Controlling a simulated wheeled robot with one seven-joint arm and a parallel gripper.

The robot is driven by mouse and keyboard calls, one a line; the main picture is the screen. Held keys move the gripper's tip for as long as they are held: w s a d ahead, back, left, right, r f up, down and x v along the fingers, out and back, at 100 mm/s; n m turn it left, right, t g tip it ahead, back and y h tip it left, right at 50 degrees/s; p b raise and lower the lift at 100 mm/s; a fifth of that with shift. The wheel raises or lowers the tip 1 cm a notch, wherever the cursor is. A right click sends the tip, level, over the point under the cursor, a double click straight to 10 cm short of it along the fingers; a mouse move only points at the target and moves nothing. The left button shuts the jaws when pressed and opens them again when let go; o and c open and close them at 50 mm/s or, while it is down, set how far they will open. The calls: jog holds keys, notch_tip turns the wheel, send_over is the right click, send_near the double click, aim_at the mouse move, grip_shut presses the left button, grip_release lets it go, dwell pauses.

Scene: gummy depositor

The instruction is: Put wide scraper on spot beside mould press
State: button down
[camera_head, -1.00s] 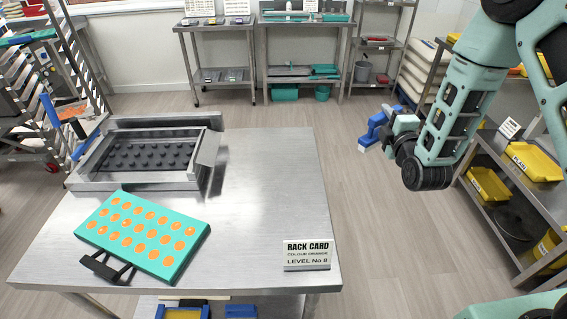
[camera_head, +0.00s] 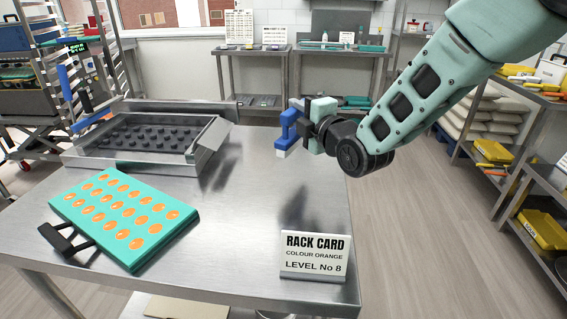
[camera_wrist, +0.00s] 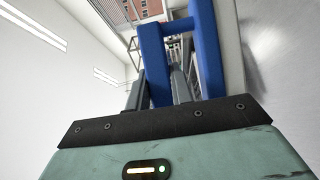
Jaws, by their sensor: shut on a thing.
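My gripper (camera_head: 308,122) is shut on the wide scraper (camera_head: 288,131), a blue tool with a pale lower edge, held in the air above the far right part of the steel table (camera_head: 240,235). In the wrist view the blue scraper (camera_wrist: 208,50) rises from between the fingers. I cannot make out a marked spot beside the press.
A teal mould (camera_head: 122,215) with orange rounds and a black handle lies at the front left. A rack card (camera_head: 315,257) stands at the front right edge. The table's middle is clear. Shelves with yellow trays (camera_head: 493,150) stand to the right.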

aim_at(297, 146)
notch_tip(297, 146, down, 9)
jog(key=shift+r+p, duration=0.15)
jog(key=shift+p, duration=0.25)
jog(key=c, duration=1.2)
grip_release()
jog(key=shift+c, duration=0.2)
jog(key=b+v, duration=0.2)
jog(key=v, duration=1)
